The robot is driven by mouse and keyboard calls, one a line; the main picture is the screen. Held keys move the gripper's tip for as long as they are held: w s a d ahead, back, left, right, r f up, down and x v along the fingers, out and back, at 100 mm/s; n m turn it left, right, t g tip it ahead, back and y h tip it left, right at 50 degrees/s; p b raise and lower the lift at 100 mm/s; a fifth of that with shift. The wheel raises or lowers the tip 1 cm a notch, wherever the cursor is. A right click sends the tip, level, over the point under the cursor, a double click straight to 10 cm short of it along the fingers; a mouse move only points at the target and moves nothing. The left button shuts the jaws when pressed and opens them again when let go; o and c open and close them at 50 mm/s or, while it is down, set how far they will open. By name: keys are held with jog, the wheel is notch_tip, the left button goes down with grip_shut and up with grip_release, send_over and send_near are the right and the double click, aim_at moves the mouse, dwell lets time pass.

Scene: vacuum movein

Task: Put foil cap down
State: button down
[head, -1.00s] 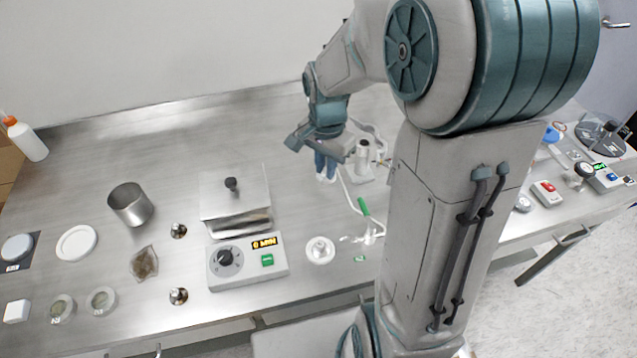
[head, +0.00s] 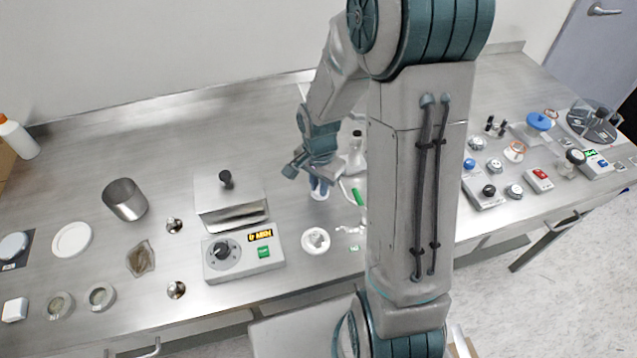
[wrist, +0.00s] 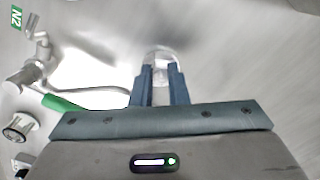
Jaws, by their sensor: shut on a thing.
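My gripper (head: 319,188) is low over the steel bench, right of the box with the black knob, with its blue fingers pointing down. In the wrist view my gripper (wrist: 160,78) is shut on a small pale, shiny piece, the foil cap (wrist: 160,56), which shows between and just past the fingertips. The cap is blurred there and mostly hidden by the fingers in the head view. I cannot tell whether it touches the bench.
A green-handled tap (head: 358,198) and a glass flask (head: 356,150) stand close right of my gripper. A white round piece (head: 316,240) lies in front. The control box (head: 243,256) and lidded box (head: 230,198) are to the left. Bench behind the gripper is clear.

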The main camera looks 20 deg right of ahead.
jog(key=shift+f, duration=0.2)
jog(key=c, duration=1.4)
grip_release()
jog(key=shift+r, duration=0.1)
notch_tip(320, 180, up, 11)
jog(key=s+r+n+t, duration=0.1)
jog(key=s+r+n, duration=0.2)
jog(key=s+n, duration=0.2)
jog(key=s+r+n+t, duration=0.2)
jog(key=s+r+n, duration=0.2)
jog(key=s, duration=0.5)
jog(key=shift+s+r+n, duration=0.15)
jog(key=shift+r+n, duration=0.15)
jog(key=shift+n, duration=0.5)
jog(key=shift+a, duration=0.1)
